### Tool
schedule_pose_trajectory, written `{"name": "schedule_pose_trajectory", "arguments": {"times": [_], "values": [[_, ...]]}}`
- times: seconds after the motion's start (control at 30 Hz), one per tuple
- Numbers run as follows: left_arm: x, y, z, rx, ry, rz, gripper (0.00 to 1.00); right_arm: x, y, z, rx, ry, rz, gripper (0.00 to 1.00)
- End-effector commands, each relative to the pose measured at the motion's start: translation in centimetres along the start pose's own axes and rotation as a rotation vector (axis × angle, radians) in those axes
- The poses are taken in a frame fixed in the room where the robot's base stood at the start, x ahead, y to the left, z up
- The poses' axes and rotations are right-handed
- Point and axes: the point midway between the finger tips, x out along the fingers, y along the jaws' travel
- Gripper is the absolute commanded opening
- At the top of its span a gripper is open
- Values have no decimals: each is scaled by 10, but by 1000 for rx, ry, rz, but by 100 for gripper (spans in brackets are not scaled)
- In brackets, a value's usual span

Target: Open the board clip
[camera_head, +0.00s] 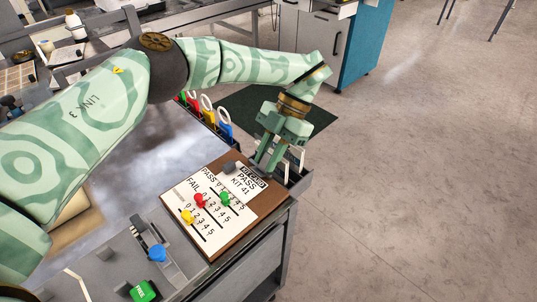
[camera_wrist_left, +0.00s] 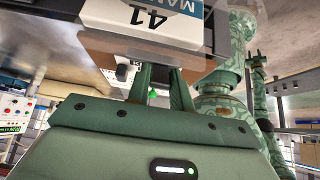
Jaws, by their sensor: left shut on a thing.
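The brown board (camera_head: 229,246) lies on the bench with a white PASS/FAIL sheet (camera_head: 194,184) and a KIT 41 card (camera_head: 243,187). Its far edge (camera_wrist_left: 100,42) shows in the wrist view, below the upside-down card (camera_wrist_left: 150,18). My left gripper (camera_head: 265,163) points down at this edge and is shut on a part there, seemingly the board clip. The fingers (camera_wrist_left: 166,88) hide the held part. A dark grey block (camera_head: 230,167) sits beside the card. My right gripper (camera_wrist_left: 255,56) seems to show small in the wrist view; its jaws are unclear.
Red, yellow and green knobs (camera_head: 200,200) stand on the sheet. Several coloured padlocks (camera_head: 207,110) stand along the bench behind. A blue-knobbed slider (camera_head: 157,253) and a green button (camera_head: 143,291) are at the near left. Open floor (camera_head: 420,170) lies right of the bench.

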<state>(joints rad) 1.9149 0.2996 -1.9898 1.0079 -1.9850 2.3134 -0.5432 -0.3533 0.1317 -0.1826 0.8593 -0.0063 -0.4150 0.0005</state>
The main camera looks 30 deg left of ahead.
Motion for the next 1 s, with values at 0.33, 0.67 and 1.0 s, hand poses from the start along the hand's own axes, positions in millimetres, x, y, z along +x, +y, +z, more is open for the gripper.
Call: {"name": "schedule_pose_trajectory", "arguments": {"times": [0.33, 0.67, 1.0], "values": [[0, 0, 0, 0, -3, 1, 44, 0, -2, 5, 2, -4, -2, 36], [-11, 1, 0, -2, -4, 3, 44, 0, 2, -1, 3, 3, 2, 36], [-80, 1, 6, -4, 2, 5, 44, 6, 15, -22, -41, 3, 25, 36]]}}
